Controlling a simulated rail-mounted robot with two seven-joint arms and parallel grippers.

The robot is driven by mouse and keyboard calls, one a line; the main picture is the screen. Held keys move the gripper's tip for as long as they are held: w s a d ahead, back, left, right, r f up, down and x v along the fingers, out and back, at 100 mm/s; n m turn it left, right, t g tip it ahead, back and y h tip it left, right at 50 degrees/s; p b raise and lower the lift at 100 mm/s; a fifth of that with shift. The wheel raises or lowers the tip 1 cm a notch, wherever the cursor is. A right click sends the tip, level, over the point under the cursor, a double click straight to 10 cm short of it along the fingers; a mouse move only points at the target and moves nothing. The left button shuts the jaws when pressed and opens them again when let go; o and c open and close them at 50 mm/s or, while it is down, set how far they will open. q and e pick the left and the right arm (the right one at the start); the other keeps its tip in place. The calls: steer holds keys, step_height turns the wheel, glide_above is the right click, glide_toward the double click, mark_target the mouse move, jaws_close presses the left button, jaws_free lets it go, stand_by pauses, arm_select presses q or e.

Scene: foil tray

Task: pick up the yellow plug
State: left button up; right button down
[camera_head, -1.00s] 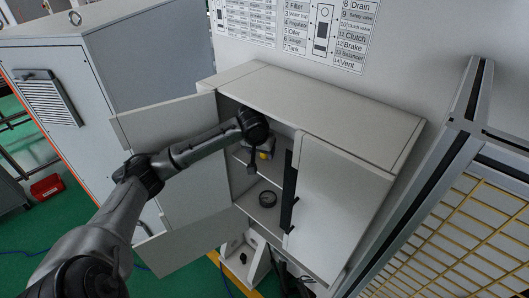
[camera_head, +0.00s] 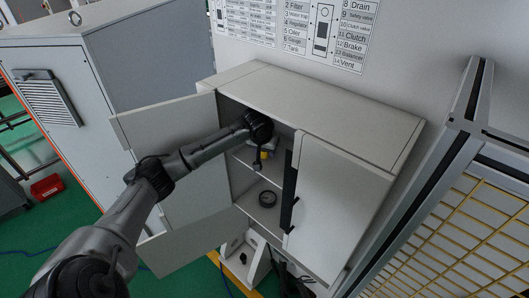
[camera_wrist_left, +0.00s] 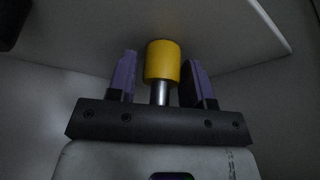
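The yellow plug (camera_wrist_left: 163,60) is a yellow cylinder on a shiny metal shaft, upright in the left wrist view. It also shows as a small yellow spot inside the open cabinet in the head view (camera_head: 264,155). My left gripper (camera_wrist_left: 160,75) has its two purple-padded fingers on either side of the plug. A gap shows between the left finger and the plug; at the right finger I cannot tell whether they touch. In the head view the left gripper (camera_head: 258,163) is inside the cabinet, partly hidden by its wrist. My right gripper is not in view.
A dark round object (camera_head: 267,198) sits on a lower shelf. A metal-framed mesh fence (camera_head: 465,230) stands at the right.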

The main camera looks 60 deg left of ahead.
arm_select(q)
steer(key=c, duration=0.7)
steer(key=shift+o, duration=0.2)
steer(key=shift+r, duration=0.1)
